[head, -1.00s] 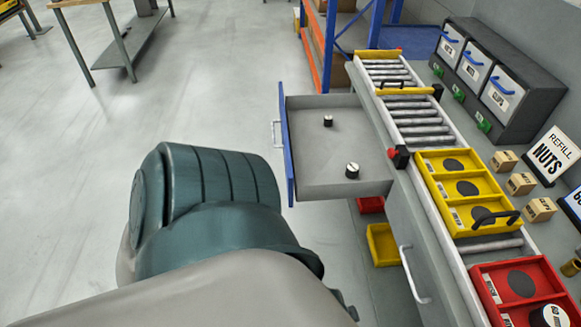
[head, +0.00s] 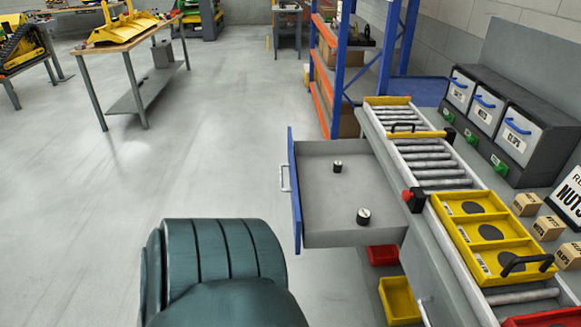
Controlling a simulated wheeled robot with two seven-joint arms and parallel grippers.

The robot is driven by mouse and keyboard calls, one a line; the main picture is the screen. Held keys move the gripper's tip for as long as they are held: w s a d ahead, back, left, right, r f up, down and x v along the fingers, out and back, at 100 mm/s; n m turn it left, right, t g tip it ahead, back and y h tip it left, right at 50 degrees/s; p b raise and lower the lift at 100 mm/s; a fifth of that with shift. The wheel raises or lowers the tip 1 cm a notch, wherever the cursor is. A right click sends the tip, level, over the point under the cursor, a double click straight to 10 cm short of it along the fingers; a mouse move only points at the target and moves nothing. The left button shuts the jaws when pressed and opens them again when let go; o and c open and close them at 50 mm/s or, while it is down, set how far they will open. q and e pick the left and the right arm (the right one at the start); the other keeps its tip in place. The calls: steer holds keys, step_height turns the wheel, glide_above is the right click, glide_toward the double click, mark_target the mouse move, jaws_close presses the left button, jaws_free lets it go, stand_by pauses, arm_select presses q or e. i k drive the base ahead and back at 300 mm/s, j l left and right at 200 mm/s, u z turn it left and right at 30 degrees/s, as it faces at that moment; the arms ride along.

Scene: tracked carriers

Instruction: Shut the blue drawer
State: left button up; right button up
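The blue drawer (head: 295,190) stands pulled out from the bench, to the left of the roller conveyor. Its front panel is blue with a pale handle (head: 285,179) on the outer left face. Its grey tray is open at the top and holds two small black-and-silver cylinders, one towards the back (head: 338,167) and one towards the front (head: 363,216). A dark teal link of my own arm fills the lower left, apart from the drawer in the picture. Neither of my grippers shows.
The roller conveyor (head: 427,165) carries a yellow tray (head: 447,216) with round recesses. A red button (head: 407,195) sits at its near side. Red (head: 383,255) and yellow (head: 399,300) bins lie below the drawer. The floor left of the drawer is clear.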

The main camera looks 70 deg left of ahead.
mark_target(326, 203)
steer(key=k+j, duration=0.4)
steer(key=u, duration=1.9)
steer(key=k+j, duration=0.05)
steer(key=j, duration=0.05)
